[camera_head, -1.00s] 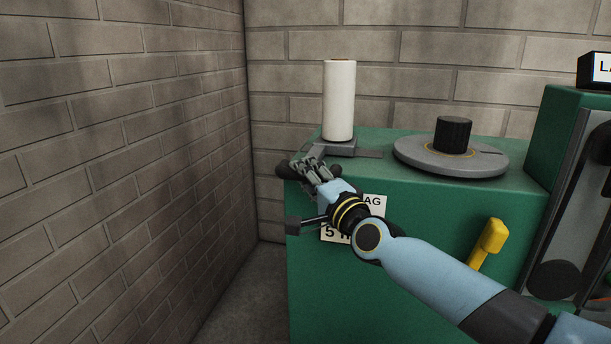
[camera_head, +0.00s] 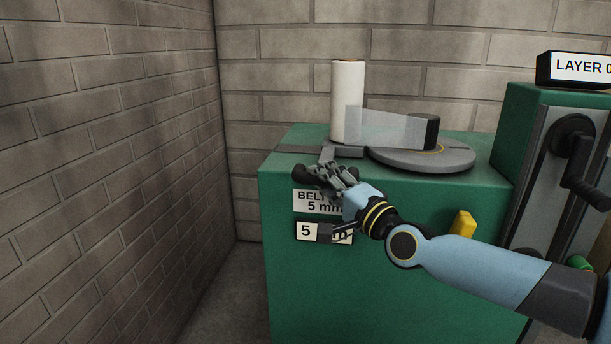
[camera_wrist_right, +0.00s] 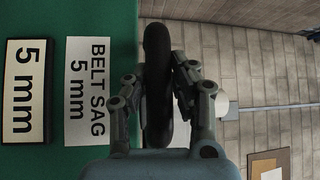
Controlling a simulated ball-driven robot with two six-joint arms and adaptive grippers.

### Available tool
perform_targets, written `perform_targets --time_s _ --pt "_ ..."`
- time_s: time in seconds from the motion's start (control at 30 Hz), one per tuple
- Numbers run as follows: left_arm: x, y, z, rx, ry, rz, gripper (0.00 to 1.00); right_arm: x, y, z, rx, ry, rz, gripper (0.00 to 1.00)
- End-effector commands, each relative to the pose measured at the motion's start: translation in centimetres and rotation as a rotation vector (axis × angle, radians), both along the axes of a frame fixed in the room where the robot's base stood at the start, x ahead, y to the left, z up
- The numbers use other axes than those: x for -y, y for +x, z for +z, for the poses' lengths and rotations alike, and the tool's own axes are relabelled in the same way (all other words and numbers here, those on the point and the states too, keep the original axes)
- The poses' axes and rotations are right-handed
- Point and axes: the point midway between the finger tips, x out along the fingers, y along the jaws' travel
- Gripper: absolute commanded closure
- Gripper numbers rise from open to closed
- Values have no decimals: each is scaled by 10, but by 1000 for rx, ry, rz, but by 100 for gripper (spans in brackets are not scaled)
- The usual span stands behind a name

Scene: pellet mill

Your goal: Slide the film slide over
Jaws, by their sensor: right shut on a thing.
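The film slide (camera_head: 345,151) is a grey carriage on a dark track on top of the green cabinet, with an upright white film roll (camera_head: 347,100) on it. A translucent film sheet (camera_head: 385,128) spans from the roll to the black post (camera_head: 431,131) on the grey turntable (camera_head: 422,160). My right gripper (camera_head: 322,177) is shut on the slide's dark handle (camera_head: 304,172) at the cabinet's front top edge. In the right wrist view the handle (camera_wrist_right: 158,85) stands between both fingers. My left gripper is not in view.
The green cabinet (camera_head: 300,280) bears labels reading "BELT SAG 5 mm" and "5 mm", partly hidden by my arm. A yellow lever (camera_head: 462,223) is on its front. A machine with a black crank (camera_head: 573,150) stands right. Brick walls (camera_head: 110,150) close the left and back.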

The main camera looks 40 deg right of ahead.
Motion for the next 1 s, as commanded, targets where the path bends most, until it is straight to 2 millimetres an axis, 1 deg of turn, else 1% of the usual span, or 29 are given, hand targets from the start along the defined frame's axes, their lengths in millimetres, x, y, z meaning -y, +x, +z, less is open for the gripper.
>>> perform_targets --time_s 0.03,0.37,0.4,0.53,0.57,0.87,0.97,1.0 --pt "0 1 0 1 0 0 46 2 -4 -5 -11 -2 -1 100" --pt "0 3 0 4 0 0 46 3 -5 -6 -12 -2 -2 100" --pt "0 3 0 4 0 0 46 3 -5 -6 -12 -2 -2 72" --pt "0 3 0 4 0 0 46 3 -5 -5 -9 -1 -2 55" --pt "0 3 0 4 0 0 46 3 -4 -4 -8 0 -1 52" --pt "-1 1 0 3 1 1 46 2 -6 -3 -4 -1 -1 52" --pt "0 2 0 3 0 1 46 2 -17 -5 -5 -2 0 52" --pt "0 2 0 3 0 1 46 1 -24 -6 -7 -2 1 52"
